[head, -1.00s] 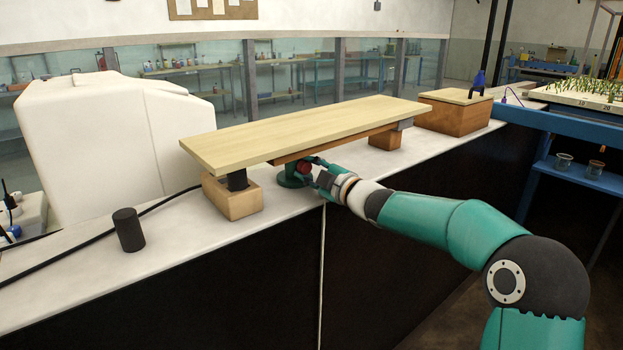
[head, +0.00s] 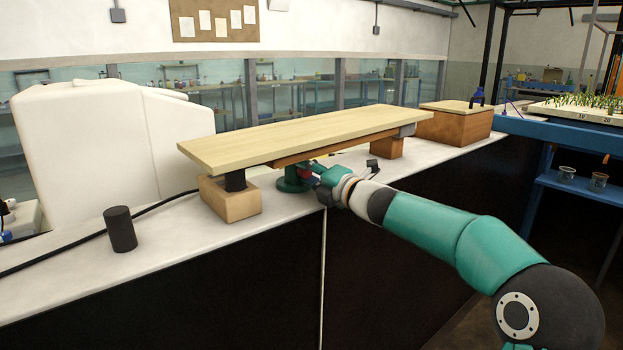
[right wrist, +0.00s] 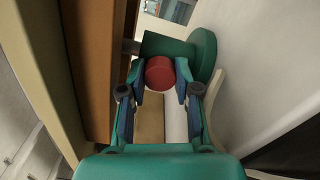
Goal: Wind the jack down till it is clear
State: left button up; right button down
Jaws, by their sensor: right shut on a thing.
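The green jack (head: 291,184) stands on the white bench top under the pale board (head: 290,140) and its brown beam (head: 300,158). In the right wrist view the jack (right wrist: 204,55) lies sideways, with a short grey stub (right wrist: 131,47) between its body and the beam (right wrist: 90,65). I cannot tell whether the stub touches the beam. My right gripper (head: 316,174) is shut on the jack's round red knob (right wrist: 160,73), one finger on each side. In the head view the gripper hides most of the knob. My left gripper is not in view.
A wooden block (head: 232,205) with a dark piece on it stands under the board's left end. A brown block (head: 389,148) stands under the right end. A black cylinder (head: 121,230) and a black cable (head: 80,242) are at left. The bench's front edge runs below my right arm.

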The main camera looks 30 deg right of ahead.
jog(key=shift+a+f+n, duration=0.2)
jog(key=shift+f+n, duration=0.2)
jog(key=shift+n, duration=0.3)
jog(key=c, duration=0.8)
grip_release()
jog(key=shift+d+r, duration=0.1)
jog(key=shift+r, duration=0.1)
jog(key=shift+s+d, duration=0.1)
jog(key=shift+s, duration=0.1)
jog(key=shift+s+d, duration=0.15)
jog(key=shift+s, duration=1.75)
jog(key=shift+s+d, duration=0.1)
jog(key=shift+s, duration=1.75)
